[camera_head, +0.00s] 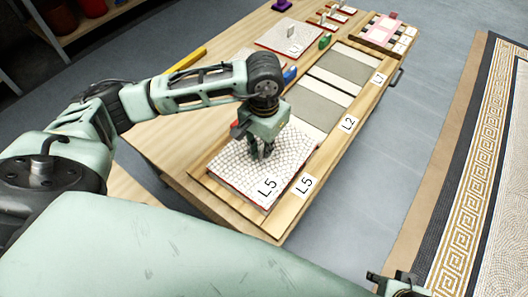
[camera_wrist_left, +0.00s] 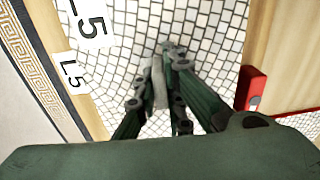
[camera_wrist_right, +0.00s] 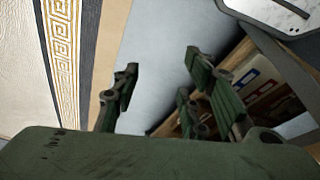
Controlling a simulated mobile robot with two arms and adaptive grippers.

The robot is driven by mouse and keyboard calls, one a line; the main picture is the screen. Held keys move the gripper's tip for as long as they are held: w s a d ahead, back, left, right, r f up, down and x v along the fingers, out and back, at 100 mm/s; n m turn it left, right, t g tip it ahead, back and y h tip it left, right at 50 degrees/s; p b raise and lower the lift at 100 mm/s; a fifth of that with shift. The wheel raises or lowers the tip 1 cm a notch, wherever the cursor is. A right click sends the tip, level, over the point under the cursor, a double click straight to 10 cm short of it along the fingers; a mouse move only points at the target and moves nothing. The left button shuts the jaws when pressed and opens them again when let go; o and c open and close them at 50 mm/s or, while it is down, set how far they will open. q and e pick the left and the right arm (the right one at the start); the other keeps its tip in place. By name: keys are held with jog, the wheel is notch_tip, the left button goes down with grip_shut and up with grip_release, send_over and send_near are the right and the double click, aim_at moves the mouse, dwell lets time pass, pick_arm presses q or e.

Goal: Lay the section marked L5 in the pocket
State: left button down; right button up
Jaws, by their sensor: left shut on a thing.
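The section marked L5 (camera_head: 237,168) is a white mosaic panel with a thin red edge, at the near end of the wooden tray, over the pocket beside the tray's L5 label (camera_head: 305,186). Its own L5 mark (camera_wrist_left: 88,22) lies close to the tray label (camera_wrist_left: 73,75) in the left wrist view. My left gripper (camera_head: 266,152) points down at the section and is shut on its grey upright grip (camera_wrist_left: 159,84). Whether the section rests on the pocket floor cannot be told. My right gripper (camera_wrist_right: 158,75) is open and empty, away from the table.
The tray's wooden rim (camera_head: 335,142) runs along the table's right side, with grey and white areas farther up. A red block (camera_wrist_left: 251,88) is close to the section. Another panel (camera_head: 290,36) and a yellow bar (camera_head: 187,60) lie on the table. A patterned mosaic (camera_head: 480,150) lies right.

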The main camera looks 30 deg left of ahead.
pick_arm(q)
notch_tip(320, 180, down, 3)
jog(key=shift+r, duration=0.15)
jog(key=c, duration=1.8)
grip_release()
jog(key=shift+c, duration=0.2)
pick_arm(e)
jog(key=shift+r, duration=0.9)
pick_arm(q)
jog(key=shift+r, duration=0.1)
jog(key=shift+r, duration=0.3)
notch_tip(320, 180, up, 11)
jog(key=shift+r+p, duration=0.15)
jog(key=shift+p, duration=0.55)
pick_arm(e)
jog(key=x, duration=0.2)
jog(key=s+x, duration=0.1)
jog(key=x, duration=0.2)
jog(key=shift+f, duration=0.45)
